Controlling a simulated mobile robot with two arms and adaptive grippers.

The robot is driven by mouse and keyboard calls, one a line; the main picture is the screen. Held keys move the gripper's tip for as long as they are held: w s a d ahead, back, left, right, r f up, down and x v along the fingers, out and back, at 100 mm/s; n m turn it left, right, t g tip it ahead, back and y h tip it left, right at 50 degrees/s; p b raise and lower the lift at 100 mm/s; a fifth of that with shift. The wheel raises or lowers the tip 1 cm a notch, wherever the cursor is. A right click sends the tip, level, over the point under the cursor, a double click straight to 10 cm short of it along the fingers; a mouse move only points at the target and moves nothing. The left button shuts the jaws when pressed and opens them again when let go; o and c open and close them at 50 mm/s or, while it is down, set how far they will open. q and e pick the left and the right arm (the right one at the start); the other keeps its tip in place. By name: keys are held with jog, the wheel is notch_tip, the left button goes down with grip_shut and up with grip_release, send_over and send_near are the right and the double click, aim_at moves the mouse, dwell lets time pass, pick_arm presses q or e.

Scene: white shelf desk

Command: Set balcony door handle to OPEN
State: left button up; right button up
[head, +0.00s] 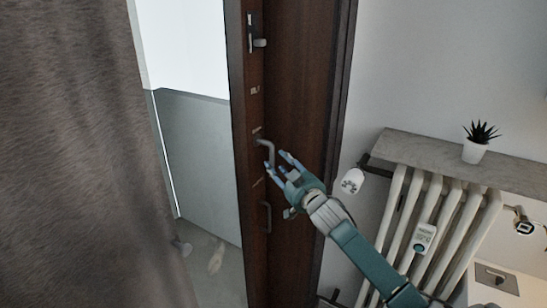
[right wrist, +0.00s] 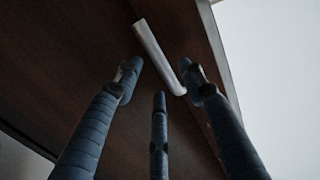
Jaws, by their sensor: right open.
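The balcony door (head: 305,90) is dark brown wood. A grey bent handle (head: 270,150) sits on its edge strip, around mid-height, beside small labels. In the right wrist view the handle is a pale bar (right wrist: 156,52) slanting across the dark door, its lower end between the fingertips. My right gripper (head: 276,162) is open and empty, its fingers at the lower end of the handle. The fingers also show in the right wrist view (right wrist: 161,76). Whether they touch the handle, I cannot tell. My left gripper is not in view.
Another latch (head: 259,43) is higher on the door and a second handle (head: 266,217) lower down. A grey curtain (head: 85,150) hangs at left. A white radiator (head: 440,205) with a stone shelf (head: 430,153) and potted plant (head: 475,151) stands at right.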

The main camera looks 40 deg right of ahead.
aim_at(273, 158)
jog(key=shift+w+d, duration=0.2)
jog(key=shift+w, duration=0.95)
jog(key=shift+w+d, duration=0.2)
jog(key=shift+w, duration=0.9)
jog(key=shift+p, duration=0.3)
grip_shut()
